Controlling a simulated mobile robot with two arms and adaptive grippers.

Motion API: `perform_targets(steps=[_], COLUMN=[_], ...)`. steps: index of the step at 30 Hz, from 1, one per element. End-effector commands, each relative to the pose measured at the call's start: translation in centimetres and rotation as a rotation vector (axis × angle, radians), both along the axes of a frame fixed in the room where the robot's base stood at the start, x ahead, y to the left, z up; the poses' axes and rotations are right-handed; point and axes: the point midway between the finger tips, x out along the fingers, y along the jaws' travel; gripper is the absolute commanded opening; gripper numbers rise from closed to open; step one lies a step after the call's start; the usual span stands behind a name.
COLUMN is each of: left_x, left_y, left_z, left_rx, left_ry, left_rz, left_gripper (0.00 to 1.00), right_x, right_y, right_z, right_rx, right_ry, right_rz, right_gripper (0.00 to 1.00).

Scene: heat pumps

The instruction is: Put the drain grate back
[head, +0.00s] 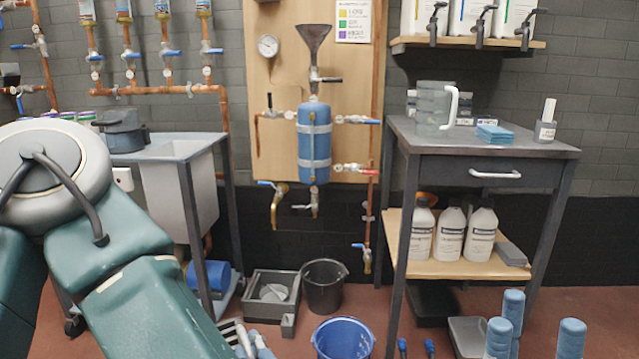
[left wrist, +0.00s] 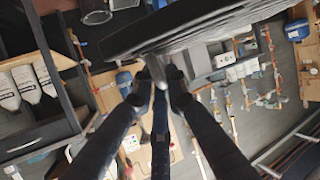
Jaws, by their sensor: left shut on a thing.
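My left arm (head: 150,305) reaches in from the left in the head view; I cannot make out its fingertips there. In the left wrist view my left gripper (left wrist: 164,76) is shut on a grey piece at the edge of a large dark slab (left wrist: 190,25), apparently the drain grate. The slab is tilted and fills the top of that view; its far part is cut off. A grey square basin (head: 256,309) with a round grey piece inside stands on the floor in the head view. I cannot tell whether it is the drain. My right gripper is not in view.
A black bucket (head: 323,287) stands right beside the basin, and a blue bucket (head: 343,340) is in front. A sink (head: 180,150) on legs is at left, a workbench (head: 490,150) with bottles on its lower shelf at right. Blue cylinders (head: 572,338) stand front right.

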Motion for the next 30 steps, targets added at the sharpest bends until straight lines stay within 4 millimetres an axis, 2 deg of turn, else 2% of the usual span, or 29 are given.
perform_targets(steps=[3, 6, 30], left_x=[-0.8, -0.9, -1.0], left_y=[-1.7, -2.1, -2.1], left_z=[-0.4, -0.3, -0.7], left_rx=[0.003, 0.005, -0.003], left_ry=[-0.003, -0.007, 0.003], left_rz=[-0.055, -0.072, -0.067], left_gripper=[0.0, 0.0, 0.0], right_x=[0.0, 0.0, -0.1], right_y=[0.0, 0.0, 0.0], right_z=[0.0, 0.1, 0.3], right_rx=[0.0, 0.0, -0.001], right_ry=[-0.001, -0.001, -0.015], right_rz=[0.0, 0.0, 0.0], right_gripper=[0.31, 0.31, 0.31])
